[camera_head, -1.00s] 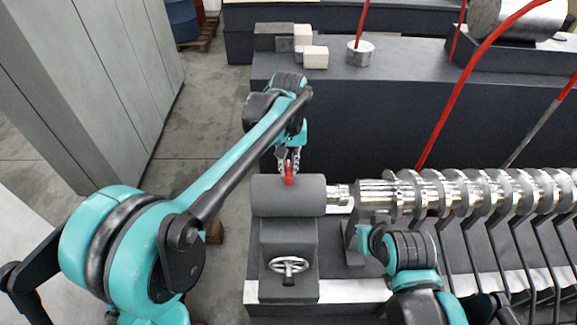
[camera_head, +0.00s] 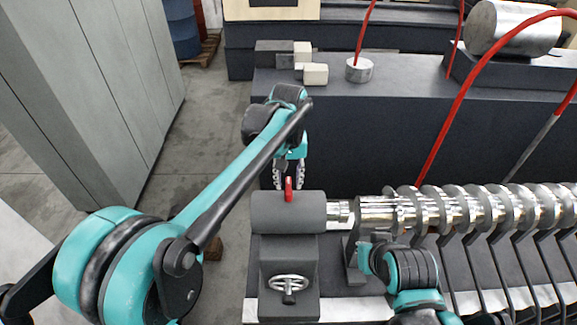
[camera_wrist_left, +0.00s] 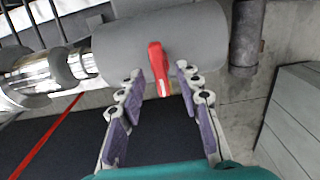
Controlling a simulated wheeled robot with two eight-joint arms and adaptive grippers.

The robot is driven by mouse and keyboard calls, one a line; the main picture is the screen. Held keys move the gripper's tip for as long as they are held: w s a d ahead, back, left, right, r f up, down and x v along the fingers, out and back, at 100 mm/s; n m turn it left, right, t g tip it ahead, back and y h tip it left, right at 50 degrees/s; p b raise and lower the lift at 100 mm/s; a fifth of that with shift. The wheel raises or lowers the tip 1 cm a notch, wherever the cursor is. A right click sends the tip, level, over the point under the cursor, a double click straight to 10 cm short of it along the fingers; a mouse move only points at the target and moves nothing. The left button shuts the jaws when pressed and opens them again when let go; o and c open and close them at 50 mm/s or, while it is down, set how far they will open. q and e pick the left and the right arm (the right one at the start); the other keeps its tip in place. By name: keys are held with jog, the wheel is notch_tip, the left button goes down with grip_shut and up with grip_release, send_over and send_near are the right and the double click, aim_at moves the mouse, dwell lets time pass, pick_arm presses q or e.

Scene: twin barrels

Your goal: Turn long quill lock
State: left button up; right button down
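The quill lock is a red lever (camera_head: 289,188) on top of the dark grey cylindrical tailstock body (camera_head: 270,212). In the left wrist view the red lever (camera_wrist_left: 157,68) stands out from the grey cylinder (camera_wrist_left: 200,45). My left gripper (camera_head: 288,178) is just behind the cylinder, at the lever. In the left wrist view the left gripper (camera_wrist_left: 158,90) is open, with its purple-padded fingers on both sides of the lever and gaps between. My right arm shows at the lower right of the head view, but its fingers are hidden.
A handwheel (camera_head: 289,284) is on the front of the tailstock. A shiny crankshaft (camera_head: 450,208) runs right from the quill. A dark bench behind holds pale blocks (camera_head: 316,74) and a metal cylinder (camera_head: 359,70). A grey cabinet (camera_head: 90,90) stands at left.

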aim_at(289, 185)
pick_arm(q)
notch_tip(289, 185, up, 11)
jog(key=shift+f, duration=0.15)
dwell(0.4)
jog(key=s+a+f+t+b, duration=0.2)
jog(key=s+a+f+b, duration=0.4)
jog(key=f, duration=0.7)
jog(key=s+a+f+t+b, duration=0.2)
jog(key=s+a+f+b, duration=0.4)
jog(key=f+b, duration=0.5)
jog(key=s+a+f+t+b, duration=0.3)
jog(key=s+a+f+b, duration=0.3)
jog(key=f, duration=1)
jog(key=b, duration=0.3)
jog(key=shift+s+f, duration=0.2)
jog(key=shift+s, duration=0.2)
jog(key=shift+s, duration=0.1)
